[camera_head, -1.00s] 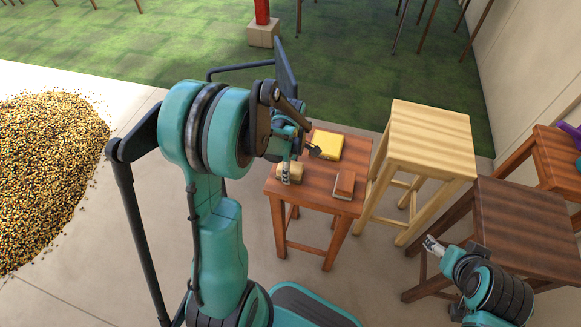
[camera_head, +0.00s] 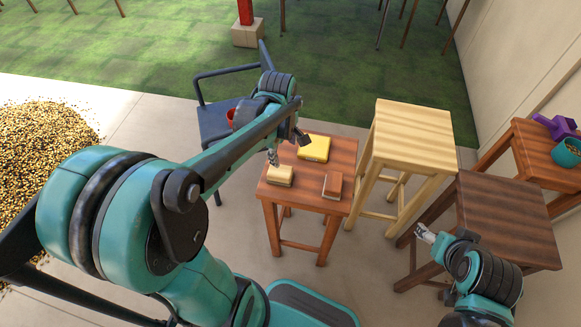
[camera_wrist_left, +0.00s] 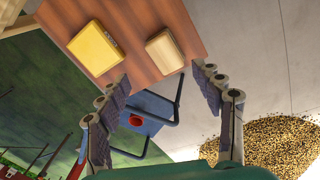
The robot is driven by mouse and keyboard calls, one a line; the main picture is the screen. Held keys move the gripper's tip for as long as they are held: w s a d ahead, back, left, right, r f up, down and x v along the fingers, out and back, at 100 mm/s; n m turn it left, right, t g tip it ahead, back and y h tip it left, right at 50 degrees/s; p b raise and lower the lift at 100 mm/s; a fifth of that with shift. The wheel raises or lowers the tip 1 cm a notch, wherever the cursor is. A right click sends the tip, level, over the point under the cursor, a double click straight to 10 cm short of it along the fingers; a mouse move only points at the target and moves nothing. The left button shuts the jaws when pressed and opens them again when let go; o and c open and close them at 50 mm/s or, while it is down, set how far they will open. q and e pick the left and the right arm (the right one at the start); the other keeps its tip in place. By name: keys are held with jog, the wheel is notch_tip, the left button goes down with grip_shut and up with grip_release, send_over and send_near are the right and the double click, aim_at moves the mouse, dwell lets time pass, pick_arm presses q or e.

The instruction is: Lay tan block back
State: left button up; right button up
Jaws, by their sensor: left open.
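The tan block (camera_head: 280,176) lies flat on the small reddish-brown table (camera_head: 312,207), near its left front corner. It also shows in the left wrist view (camera_wrist_left: 165,53), ahead of the fingertips and apart from them. My left gripper (camera_head: 288,149) is open and empty, just behind and above the tan block; its two spread fingers show in the left wrist view (camera_wrist_left: 160,80). My right gripper (camera_head: 426,234) is at the lower right, beside the dark stool, and its finger opening is too small to judge.
A yellow block (camera_head: 314,148) and a reddish-brown block (camera_head: 333,185) share the small table. A pale wooden stool (camera_head: 413,132) and a dark stool (camera_head: 510,215) stand to the right. A blue chair (camera_head: 213,122) with a red object stands behind my left arm. Beans are heaped at left.

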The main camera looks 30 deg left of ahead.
pick_arm(q)
jog(key=s+d+r+m+t, duration=0.5)
jog(key=s+d+m, duration=0.3)
jog(key=m, duration=0.8)
jog(key=shift+s+m+t, duration=0.3)
jog(key=shift+s+t, duration=0.1)
jog(key=shift+s, duration=0.35)
